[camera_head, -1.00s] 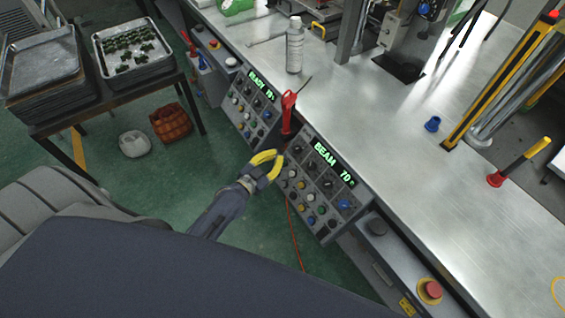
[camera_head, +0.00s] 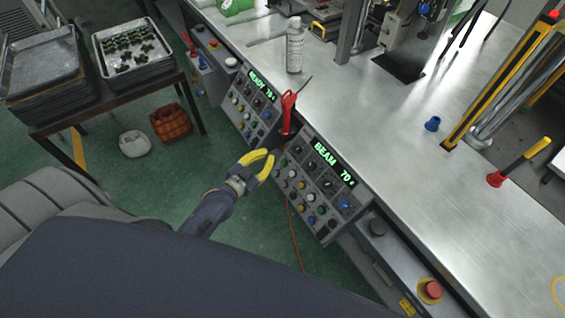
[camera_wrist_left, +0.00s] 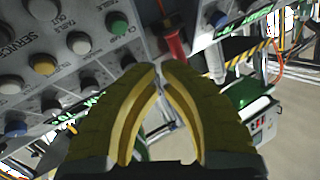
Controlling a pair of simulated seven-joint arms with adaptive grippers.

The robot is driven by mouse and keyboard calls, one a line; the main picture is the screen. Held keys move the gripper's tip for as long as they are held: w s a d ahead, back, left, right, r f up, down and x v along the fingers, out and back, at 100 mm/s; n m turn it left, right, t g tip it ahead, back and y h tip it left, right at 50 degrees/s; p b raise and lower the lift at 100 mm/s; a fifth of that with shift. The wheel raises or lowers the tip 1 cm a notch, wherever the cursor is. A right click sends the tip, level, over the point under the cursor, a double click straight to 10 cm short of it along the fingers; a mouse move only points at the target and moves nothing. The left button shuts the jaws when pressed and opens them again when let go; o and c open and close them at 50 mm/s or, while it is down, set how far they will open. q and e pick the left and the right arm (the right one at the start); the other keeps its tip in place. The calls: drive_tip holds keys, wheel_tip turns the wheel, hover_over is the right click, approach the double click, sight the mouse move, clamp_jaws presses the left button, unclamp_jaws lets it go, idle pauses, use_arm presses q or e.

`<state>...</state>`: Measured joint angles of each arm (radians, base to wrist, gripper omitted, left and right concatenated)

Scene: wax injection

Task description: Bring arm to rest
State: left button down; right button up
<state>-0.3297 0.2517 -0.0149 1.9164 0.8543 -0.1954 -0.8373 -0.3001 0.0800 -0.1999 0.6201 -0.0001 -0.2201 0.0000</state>
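My left gripper (camera_head: 270,157) has yellow fingers and hangs over the front edge of the bench, beside the button panel with the green BEAM display (camera_head: 334,163). In the left wrist view its fingertips (camera_wrist_left: 161,68) come together with nothing visible between them, so it looks shut and empty. A red upright handle (camera_head: 288,110) stands just beyond the fingertips; it also shows in the left wrist view (camera_wrist_left: 175,42). I cannot tell from these views whether the fingers touch the panel or the handle. My right gripper is not in view.
The metal bench top (camera_head: 350,110) holds a grey bottle (camera_head: 294,45) and a blue cap (camera_head: 432,124). A red emergency button (camera_head: 432,289) sits lower right. Green floor (camera_head: 200,165) lies open to the left.

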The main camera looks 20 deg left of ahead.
use_arm(q)
drive_tip(key=shift+n, duration=0.3)
drive_tip(key=s+a+f+n+g+y, duration=0.1)
drive_tip(key=s+f+g, duration=0.3)
drive_tip(key=f, duration=0.8)
drive_tip(key=s+a+f+n+g+y, duration=0.1)
drive_tip(key=s+f, duration=0.6)
drive_tip(key=f, duration=0.4)
drive_tip(key=s+a+f+n+g+y, duration=0.1)
drive_tip(key=s+f+g, duration=0.3)
drive_tip(key=f, duration=0.8)
drive_tip(key=s+d+f+g, duration=0.1)
drive_tip(key=s+f, duration=0.4)
drive_tip(key=s, duration=0.5)
drive_tip(key=s+d+f+m+g, duration=0.1)
drive_tip(key=s+d+f+g, duration=0.1)
drive_tip(key=s+f, duration=0.4)
drive_tip(key=s+d+f+g, duration=0.2)
drive_tip(key=s+f, duration=0.3)
drive_tip(key=s, duration=0.9)
drive_tip(key=shift+s+f+m+g, duration=0.3)
